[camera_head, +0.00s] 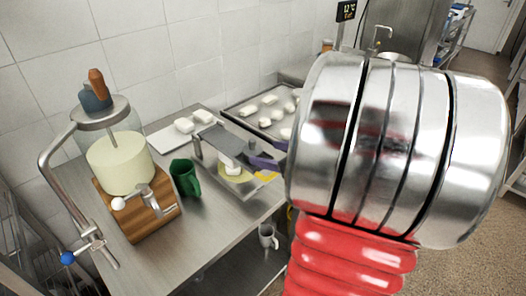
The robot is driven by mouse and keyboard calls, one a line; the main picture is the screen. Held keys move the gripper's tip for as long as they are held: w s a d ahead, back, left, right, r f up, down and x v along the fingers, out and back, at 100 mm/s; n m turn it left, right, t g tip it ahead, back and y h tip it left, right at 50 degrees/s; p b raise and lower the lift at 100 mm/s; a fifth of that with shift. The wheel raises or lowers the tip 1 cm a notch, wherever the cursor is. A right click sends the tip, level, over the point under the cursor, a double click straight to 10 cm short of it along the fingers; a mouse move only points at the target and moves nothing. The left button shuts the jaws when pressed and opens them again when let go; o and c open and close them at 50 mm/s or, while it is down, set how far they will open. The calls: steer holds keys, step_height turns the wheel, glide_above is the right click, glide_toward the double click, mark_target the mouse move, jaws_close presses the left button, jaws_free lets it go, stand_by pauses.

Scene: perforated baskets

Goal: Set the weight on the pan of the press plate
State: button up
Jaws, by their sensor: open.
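The blue-grey weight (96,98) with a brown handle appears to stand upright on the round metal pan (112,116) of the press, at the left. A thin rod runs from the pan down to the pale cylinder (120,164) in a clear vessel; the press plate itself is hard to tell apart there. The press has a wooden base (150,222). My gripper (268,157) seems to show as purple parts beside a grey tray, well right of the press. It looks open and apart from the weight. My chrome and red arm hides much of it.
A tray of white pieces (240,108) and a white board (166,138) are behind. A curved tube (45,165) rises left of the press. A grey mug (268,237) is on the lower shelf.

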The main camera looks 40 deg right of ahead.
steer(key=v, duration=0.4)
steer(key=shift+a, duration=0.1)
stand_by(0.8)
